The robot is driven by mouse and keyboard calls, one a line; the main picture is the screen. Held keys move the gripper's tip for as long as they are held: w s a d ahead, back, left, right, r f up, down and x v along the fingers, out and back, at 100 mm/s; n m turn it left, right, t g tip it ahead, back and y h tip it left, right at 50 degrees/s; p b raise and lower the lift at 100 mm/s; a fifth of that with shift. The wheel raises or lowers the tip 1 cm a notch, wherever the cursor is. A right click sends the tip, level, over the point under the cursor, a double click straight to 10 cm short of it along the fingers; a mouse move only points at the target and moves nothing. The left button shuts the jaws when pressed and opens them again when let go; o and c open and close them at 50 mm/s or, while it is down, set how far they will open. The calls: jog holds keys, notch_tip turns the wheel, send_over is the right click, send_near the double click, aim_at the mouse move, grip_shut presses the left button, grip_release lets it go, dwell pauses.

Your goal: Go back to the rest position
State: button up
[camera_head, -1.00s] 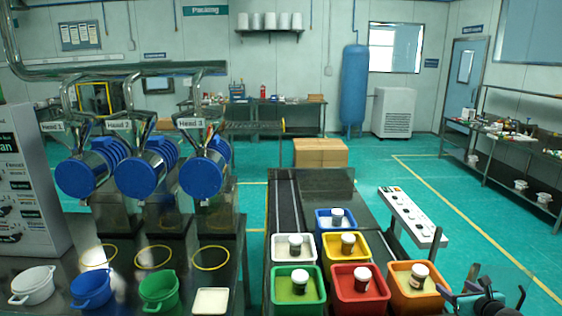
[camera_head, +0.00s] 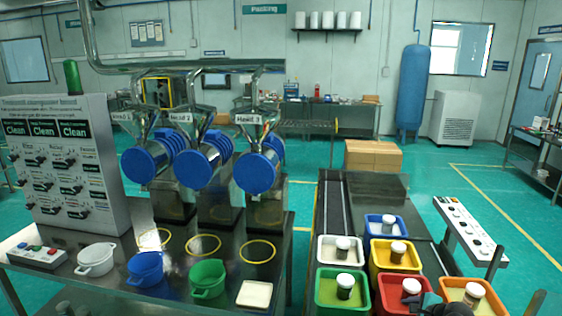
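My gripper (camera_head: 440,306) shows only in part at the bottom right edge, in front of the red bin (camera_head: 384,296) and the orange bin (camera_head: 484,304). Its fingers are too dark and cut off to tell whether they are open or shut. A white bin (camera_head: 326,246), a yellow bin (camera_head: 375,264) and a blue bin (camera_head: 371,226) stand behind.
A white pot (camera_head: 96,260), blue pot (camera_head: 146,268), green pot (camera_head: 208,278) and pale square dish (camera_head: 254,294) sit on the left table. Three blue sieve heads (camera_head: 256,172) stand behind them. A control panel (camera_head: 470,230) is at right. Green floor is open beyond it.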

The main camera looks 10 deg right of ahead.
jog(key=s+a+f+n+g, duration=0.1)
jog(key=a+f+n+g, duration=0.25)
jog(key=a+n, duration=0.65)
jog(key=s+a+f+n+g+h, duration=0.15)
jog(key=a+f+n, duration=0.4)
jog(key=a, duration=0.75)
jog(key=s+a+f+n+g+y, duration=0.1)
jog(key=a+f+n+g, duration=0.2)
jog(key=a+n, duration=0.75)
jog(key=s+a+f+m+g+b, duration=0.1)
jog(key=s+f+g+b, duration=0.5)
jog(key=s+f, duration=2)
notch_tip(320, 180, down, 2)
jog(key=b, duration=0.4)
jog(key=shift+f+m, duration=0.25)
jog(key=shift+m, duration=0.15)
jog(key=shift+w+a+h, duration=0.1)
jog(key=shift+h, duration=0.15)
